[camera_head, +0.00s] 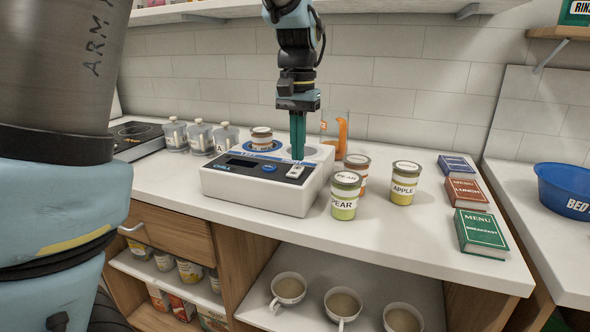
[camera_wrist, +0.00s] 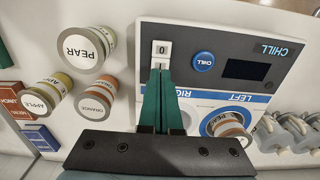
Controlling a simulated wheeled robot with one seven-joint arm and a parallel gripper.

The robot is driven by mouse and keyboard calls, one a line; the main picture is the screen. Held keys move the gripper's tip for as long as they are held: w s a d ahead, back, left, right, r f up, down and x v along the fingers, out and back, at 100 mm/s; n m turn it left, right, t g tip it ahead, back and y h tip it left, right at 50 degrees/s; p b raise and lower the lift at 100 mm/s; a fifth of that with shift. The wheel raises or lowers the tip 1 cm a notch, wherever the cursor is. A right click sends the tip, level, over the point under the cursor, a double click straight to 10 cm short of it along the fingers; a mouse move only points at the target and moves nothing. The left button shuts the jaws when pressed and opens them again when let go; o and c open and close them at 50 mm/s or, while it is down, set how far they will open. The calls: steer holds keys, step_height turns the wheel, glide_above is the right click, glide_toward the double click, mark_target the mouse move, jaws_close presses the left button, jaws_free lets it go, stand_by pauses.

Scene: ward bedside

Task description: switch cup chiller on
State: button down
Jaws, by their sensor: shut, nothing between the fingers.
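A cup (camera_head: 261,138) stands on the ring marked LEFT. The ring marked RIGHT is partly hidden by my fingers.
Pear (camera_head: 344,197), orange (camera_head: 357,163) and apple (camera_head: 404,184) cups stand right of the chiller. Menu books (camera_head: 480,232) lie farther right. An orange-filled clear container (camera_head: 335,131) stands behind.

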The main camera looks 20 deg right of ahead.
mark_target(298, 167)
steer(key=shift+f+b, duration=0.55)
steer(key=shift+f, duration=0.45)
stand_by(1.0)
step_height(298, 167, up, 7)
steer(key=p, duration=0.6)
steer(key=shift+r+p, duration=0.1)
steer(key=shift+p, duration=0.25)
steer(key=a+f, duration=0.1)
steer(key=a, duration=0.2)
steer(key=w+a+f+n, duration=0.1)
steer(key=a, duration=0.1)
steer(key=w+a+f+n, duration=0.1)
steer(key=a, duration=0.2)
steer(key=shift+w+a+f, duration=0.2)
steer(key=shift+a, duration=0.15)
steer(key=s+a+f+n, duration=0.1)
steer(key=s+a+f, duration=0.1)
steer(key=a, duration=0.5)
steer(key=s+a+f+n+t, duration=0.1)
steer(key=s+a+f+n, duration=0.1)
steer(key=a, duration=0.5)
steer(key=s+a+f+n, duration=0.2)
steer(key=a+f, duration=0.2)
steer(key=a, duration=0.3)
steer(key=shift+s+a+f+t, duration=0.15)
steer(key=shift+s+a+t, duration=0.05)
steer(key=shift+a+t, duration=0.1)
